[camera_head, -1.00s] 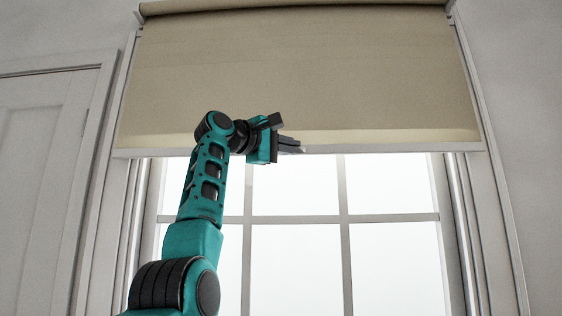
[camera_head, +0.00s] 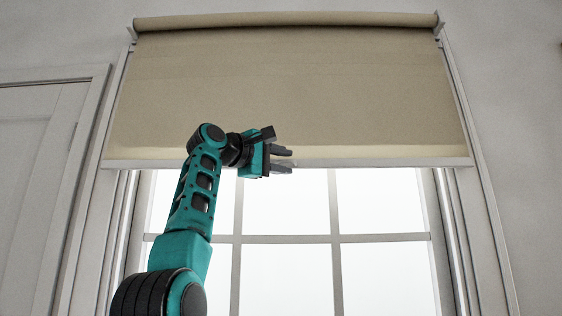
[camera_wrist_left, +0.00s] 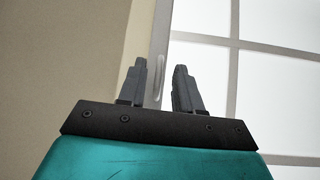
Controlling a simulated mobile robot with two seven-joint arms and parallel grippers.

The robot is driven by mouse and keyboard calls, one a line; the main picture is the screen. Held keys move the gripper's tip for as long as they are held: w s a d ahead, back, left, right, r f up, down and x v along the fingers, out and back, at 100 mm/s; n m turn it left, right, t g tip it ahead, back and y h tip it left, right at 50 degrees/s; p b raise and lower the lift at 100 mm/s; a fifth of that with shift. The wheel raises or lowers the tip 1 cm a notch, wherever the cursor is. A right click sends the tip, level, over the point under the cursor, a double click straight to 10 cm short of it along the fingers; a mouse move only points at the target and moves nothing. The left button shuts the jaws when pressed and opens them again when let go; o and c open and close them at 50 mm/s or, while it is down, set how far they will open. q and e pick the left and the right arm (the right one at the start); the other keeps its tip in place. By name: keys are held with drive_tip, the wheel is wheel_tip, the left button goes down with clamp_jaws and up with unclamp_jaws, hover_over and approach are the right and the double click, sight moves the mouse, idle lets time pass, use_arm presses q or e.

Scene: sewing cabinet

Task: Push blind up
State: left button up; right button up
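The beige roller blind (camera_head: 330,95) hangs over the upper part of the window, below its roller tube (camera_head: 290,19). Its pale bottom bar (camera_head: 390,162) lies level across the window. My left gripper (camera_head: 283,160) is in front of this bar, left of its middle. In the left wrist view the two fingers of my left gripper (camera_wrist_left: 160,68) stand apart. The bar (camera_wrist_left: 160,40) and a small pale loop-like handle (camera_wrist_left: 158,80) show between them. I cannot tell whether the fingers touch the handle. My right gripper is not in view.
The window panes (camera_head: 380,200) below the blind are bright and clear. The white window frame (camera_head: 480,220) runs down on the right. A pale panelled door (camera_head: 35,180) is at the left.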

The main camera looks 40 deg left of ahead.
use_arm(q)
drive_tip(key=shift+s, duration=0.25)
drive_tip(key=s+a+f+b, duration=0.1)
drive_tip(key=s+b, duration=0.3)
drive_tip(key=s, duration=0.8)
drive_tip(key=shift+s+a+b, duration=0.15)
drive_tip(key=shift+a+b, duration=0.25)
